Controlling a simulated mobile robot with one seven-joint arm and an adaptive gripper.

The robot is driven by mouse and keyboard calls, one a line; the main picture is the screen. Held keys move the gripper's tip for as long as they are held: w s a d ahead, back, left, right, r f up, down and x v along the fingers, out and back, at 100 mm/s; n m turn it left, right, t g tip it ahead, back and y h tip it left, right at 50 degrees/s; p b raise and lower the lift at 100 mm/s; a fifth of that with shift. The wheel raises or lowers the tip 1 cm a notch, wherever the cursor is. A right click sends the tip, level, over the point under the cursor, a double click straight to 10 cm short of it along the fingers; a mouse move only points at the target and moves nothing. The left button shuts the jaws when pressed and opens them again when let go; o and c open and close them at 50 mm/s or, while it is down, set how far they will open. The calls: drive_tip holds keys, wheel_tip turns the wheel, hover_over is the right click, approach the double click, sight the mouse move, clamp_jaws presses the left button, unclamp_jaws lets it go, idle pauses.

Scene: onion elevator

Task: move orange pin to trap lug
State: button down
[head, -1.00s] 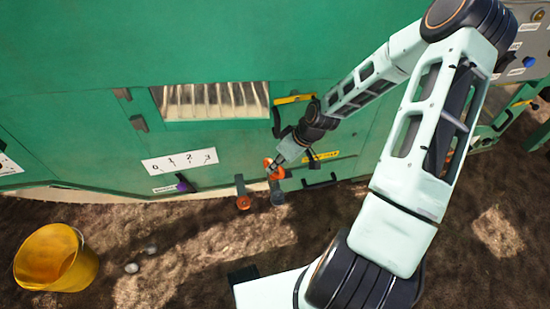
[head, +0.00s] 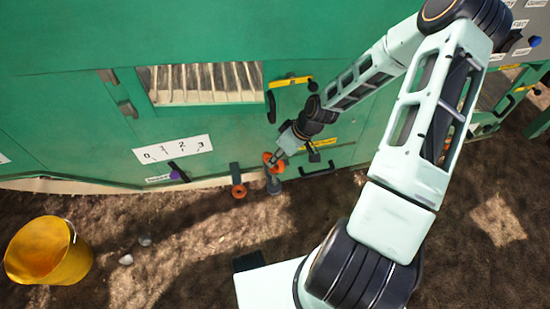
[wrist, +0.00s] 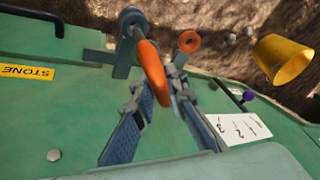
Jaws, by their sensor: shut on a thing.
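In the head view the pin (head: 273,163) is at the end of my arm, against the green wall's lower edge. A grey lug (wrist: 126,45) stands right beside the pin, seen also in the head view (head: 274,186). I cannot tell whether the pin is in it or only near it. A second lug (head: 234,172), with an orange ring (head: 238,192) at its end, is to the left.
A purple-knobbed lever (head: 175,174) sits under a numbered white scale (head: 174,149). Black handles (head: 317,170) project from the green wall (head: 190,40). A yellow bucket (head: 45,250) stands on the ground at left, with small stones nearby. Open ground lies in front.

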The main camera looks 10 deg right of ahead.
sight(275, 171)
drive_tip(key=shift+f+b, duration=2.65)
drive_tip(key=shift+f, duration=0.95)
drive_tip(key=c, duration=1.8)
unclamp_jaws()
drive_tip(key=shift+c, duration=0.2)
drive_tip(key=shift+r, duration=0.1)
drive_tip(key=v, duration=1.2)
drive_tip(key=shift+d, duration=0.1)
